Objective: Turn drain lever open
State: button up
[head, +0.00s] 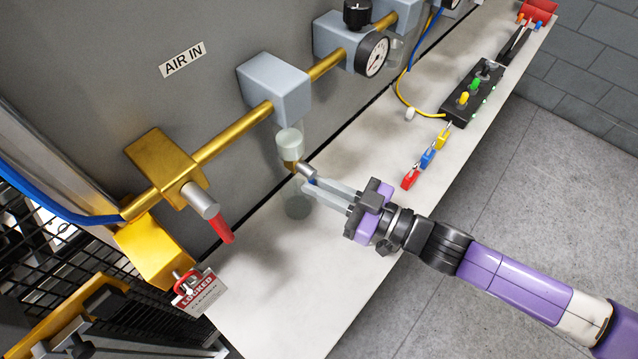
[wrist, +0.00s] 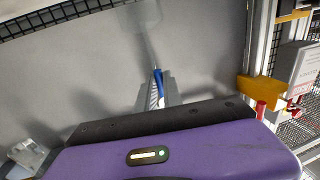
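The drain lever (head: 312,181) is a small blue handle on the brass and steel valve (head: 300,168) below the clear filter bowl (head: 290,145). In the wrist view the blue lever (wrist: 158,80) shows between my fingertips. My gripper (head: 311,186) reaches in from the right, with its two grey fingers apart and their tips at the lever. The fingers also show in the wrist view (wrist: 158,88). Contact with the lever cannot be made out, and the fingers partly hide it in the head view.
A brass pipe (head: 233,133) runs along the grey panel above a pale shelf (head: 270,290). A red handle (head: 222,228) and a locked tag (head: 200,292) are at the left. Coloured clips (head: 428,158) and a black button box (head: 470,97) lie at the right.

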grip_shut()
jog(key=shift+w+d+r+n+t+h+p, duration=0.3)
jog(key=shift+w+r+n+h+p, duration=0.25)
jog(key=shift+n, duration=2.05)
jog(key=shift+w+d+r+n+t+h+p, duration=0.3)
jog(key=shift+r+n+h, duration=0.4)
jog(key=shift+n, duration=1.9)
jog(key=shift+w+d+r+n+t+h+p, duration=0.2)
jog(key=shift+w+d+r+n+h+p, duration=0.3)
jog(key=shift+n, duration=2.1)
jog(key=shift+s+a+r, duration=0.15)
jog(key=shift+r, duration=0.05)
jog(key=o, duration=0.7)
grip_release()
jog(key=shift+b+v, duration=0.95)
jog(key=shift+v, duration=2.95)
